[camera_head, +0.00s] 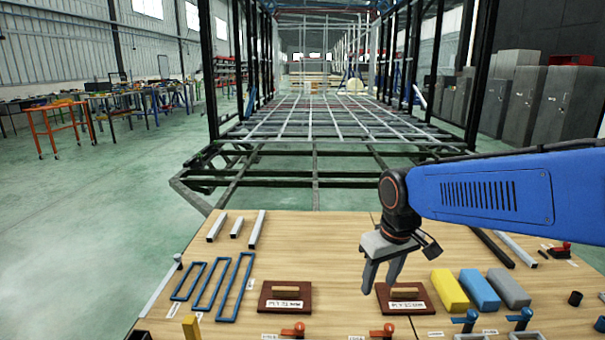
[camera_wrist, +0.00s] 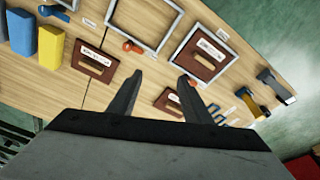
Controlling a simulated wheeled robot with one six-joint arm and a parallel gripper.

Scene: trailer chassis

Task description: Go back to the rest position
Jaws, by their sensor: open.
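My gripper (camera_head: 380,286) hangs over the wooden table (camera_head: 340,250), fingers pointing down, near the right brown handled board (camera_head: 420,296). It is open, with nothing between its fingers. In the wrist view, the two dark fingers of my gripper (camera_wrist: 161,77) are spread apart, with bare wood and boards showing beyond them. My blue arm reaches in from the right in the head view.
Another brown board (camera_head: 285,297) and blue frames (camera_head: 212,285) lie left on the table. Yellow (camera_head: 449,291), blue (camera_head: 479,291) and grey blocks (camera_head: 509,288) lie right. The trailer chassis (camera_head: 315,160) stands beyond; green floor (camera_head: 90,220) is clear at left.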

